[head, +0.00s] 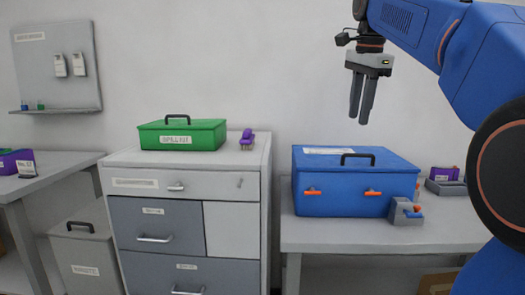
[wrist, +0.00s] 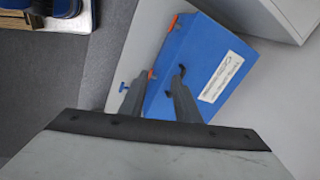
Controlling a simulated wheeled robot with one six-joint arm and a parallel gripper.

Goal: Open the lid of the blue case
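The blue case (head: 340,205) stands on the grey table at the right, its lid (head: 325,161) shut. A black handle (head: 357,156) is on the lid, and two orange latches (head: 312,192) show on the front. In the wrist view the case (wrist: 185,50) lies below my gripper, with a white label (wrist: 222,76) on its lid. My gripper (head: 359,119) points down in the air above the case, clear of it. In the wrist view its fingers (wrist: 150,84) are apart with nothing between them. They hide part of the case there.
A purple item in a grey holder (head: 447,187) is farther right. A drawer cabinet (head: 185,220) with a green case (head: 183,134) and purple stapler (head: 247,139) stands left.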

